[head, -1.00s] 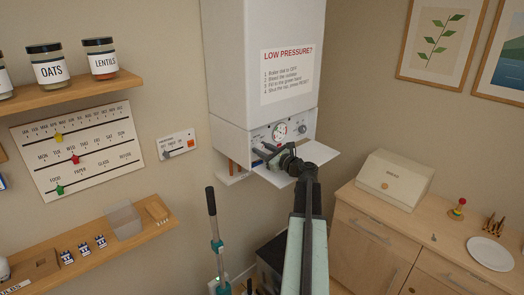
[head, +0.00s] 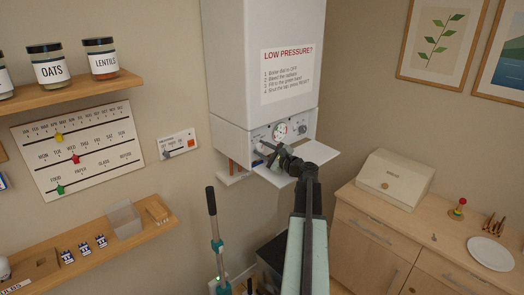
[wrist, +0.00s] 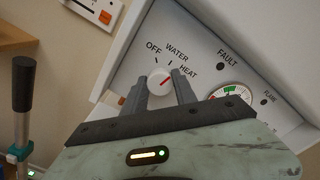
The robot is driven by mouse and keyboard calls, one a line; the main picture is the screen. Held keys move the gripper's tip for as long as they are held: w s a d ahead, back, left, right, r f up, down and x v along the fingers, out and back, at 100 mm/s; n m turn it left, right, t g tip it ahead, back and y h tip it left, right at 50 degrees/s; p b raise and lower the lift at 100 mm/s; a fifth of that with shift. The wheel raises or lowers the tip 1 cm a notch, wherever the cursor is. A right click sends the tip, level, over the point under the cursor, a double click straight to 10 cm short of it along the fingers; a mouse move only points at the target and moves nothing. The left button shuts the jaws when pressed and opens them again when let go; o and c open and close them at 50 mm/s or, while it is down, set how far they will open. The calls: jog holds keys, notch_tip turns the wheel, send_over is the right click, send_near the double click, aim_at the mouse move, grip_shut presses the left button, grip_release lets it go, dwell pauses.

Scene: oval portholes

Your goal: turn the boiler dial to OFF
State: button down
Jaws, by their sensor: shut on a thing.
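The boiler dial (wrist: 159,83) is a round white knob with a red pointer line, on the boiler's control panel. Its pointer slants up and right, toward the HEAT label; OFF is printed up and left of it and WATER above. My gripper (wrist: 160,86) has one grey finger on each side of the dial and is shut on it. In the head view my gripper (head: 268,148) is at the left part of the panel and hides most of the dial. The white boiler (head: 262,60) hangs on the wall.
A pressure gauge (wrist: 231,93) sits right of the dial. The boiler's lowered flap (head: 318,151) sticks out below the panel near my arm. A small wall control (head: 177,143) is to the left, and a wooden cabinet (head: 365,230) stands at the right.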

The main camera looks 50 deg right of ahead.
jog(key=n, duration=0.5)
jog(key=shift+n, duration=0.3)
jog(key=n, duration=0.5)
jog(key=shift+n, duration=0.4)
jog(key=c, duration=1)
grip_release()
jog(key=shift+w, duration=0.1)
jog(key=s, duration=0.8)
jog(key=shift+a, duration=0.35)
jog(key=shift+w, duration=0.1)
